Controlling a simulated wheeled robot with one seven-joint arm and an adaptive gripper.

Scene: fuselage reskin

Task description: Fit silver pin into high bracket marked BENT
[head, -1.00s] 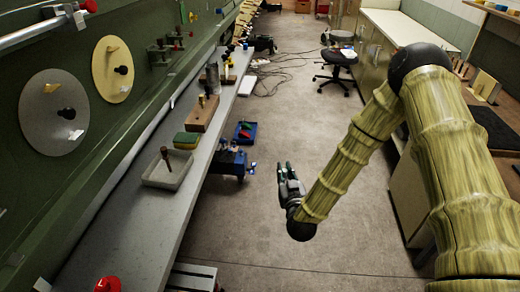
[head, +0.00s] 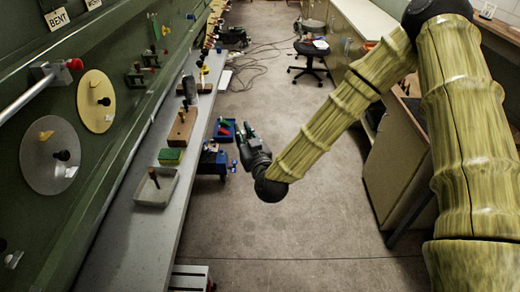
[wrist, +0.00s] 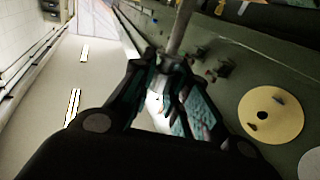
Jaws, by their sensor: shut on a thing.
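My gripper (head: 247,143) hangs over the aisle, right of the long bench. In the wrist view its fingers (wrist: 167,68) are shut on a grey, silvery pin (wrist: 182,28), which points up out of the picture. The pin cannot be made out clearly in the head view. A plate marked BENT (head: 57,19) is at the top left, on the green wall. Below it a grey bracket block (head: 43,73) with a red knob (head: 74,64) sits by a silver bar (head: 22,97). I cannot tell whether this block belongs to the BENT plate.
The bench (head: 140,237) carries a white tray (head: 155,187), a green and yellow block (head: 170,157) and wooden blocks. Grey (head: 50,155) and yellow (head: 96,101) discs stand out on the wall.

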